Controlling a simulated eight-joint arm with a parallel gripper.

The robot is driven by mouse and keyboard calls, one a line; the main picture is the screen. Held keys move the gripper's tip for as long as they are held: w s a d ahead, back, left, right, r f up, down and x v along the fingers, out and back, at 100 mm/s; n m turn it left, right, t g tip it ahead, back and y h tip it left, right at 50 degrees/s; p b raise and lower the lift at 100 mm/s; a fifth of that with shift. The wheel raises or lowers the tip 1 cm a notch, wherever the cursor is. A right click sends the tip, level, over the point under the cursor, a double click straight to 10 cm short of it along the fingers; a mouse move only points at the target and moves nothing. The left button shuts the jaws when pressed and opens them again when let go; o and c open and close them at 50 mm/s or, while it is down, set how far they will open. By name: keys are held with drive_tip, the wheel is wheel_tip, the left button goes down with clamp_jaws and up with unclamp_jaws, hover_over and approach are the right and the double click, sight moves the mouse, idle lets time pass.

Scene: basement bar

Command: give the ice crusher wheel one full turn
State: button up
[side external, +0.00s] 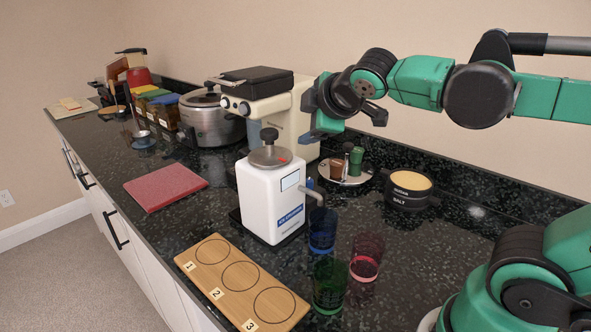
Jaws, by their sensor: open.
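The white ice crusher (262,205) stands upright on the dark counter, with a blue label on its front. Its wheel (262,157) is a flat grey disc on top with a black knob (269,136) standing up from it. A small red mark shows near the disc's right edge. My gripper (345,118) is open and empty, above and to the right of the wheel in the picture. It is clear of the knob and overlaps the cream machine behind.
Blue (322,232), green (330,285) and red (366,258) glasses stand close by the crusher. A numbered wooden board (220,262) lies in front. A cream machine (284,112) stands behind, with a round tray (330,178) and a salt tub (408,190) to the right.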

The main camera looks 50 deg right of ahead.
sight(274, 136)
drive_tip(key=w+n+t, duration=0.1)
drive_tip(key=n, duration=0.4)
drive_tip(key=w+n+t, duration=0.1)
drive_tip(key=n+t, duration=0.1)
drive_tip(key=n, duration=0.3)
drive_tip(key=w+n+t+h, duration=0.1)
drive_tip(key=w+n+t, duration=0.1)
drive_tip(key=n, duration=0.3)
drive_tip(key=shift+r+n, duration=0.3)
drive_tip(key=shift+r, duration=0.1)
drive_tip(key=n, duration=0.3)
drive_tip(key=a+n+t+y, duration=0.1)
drive_tip(key=n, duration=0.2)
drive_tip(key=a+f+n+t, duration=0.1)
drive_tip(key=n, duration=0.2)
drive_tip(key=shift+w+a+y, duration=0.2)
drive_tip(key=shift+y, duration=0.1)
wheel_tip(274, 136, down, 3)
drive_tip(key=shift+d+f+m, duration=0.1)
drive_tip(key=shift+f+m, duration=0.05)
drive_tip(key=shift+m, duration=0.15)
drive_tip(key=shift+f, duration=0.5)
drive_tip(key=shift+x, duration=2.85)
drive_tip(key=shift+s, duration=0.1)
clamp_jaws()
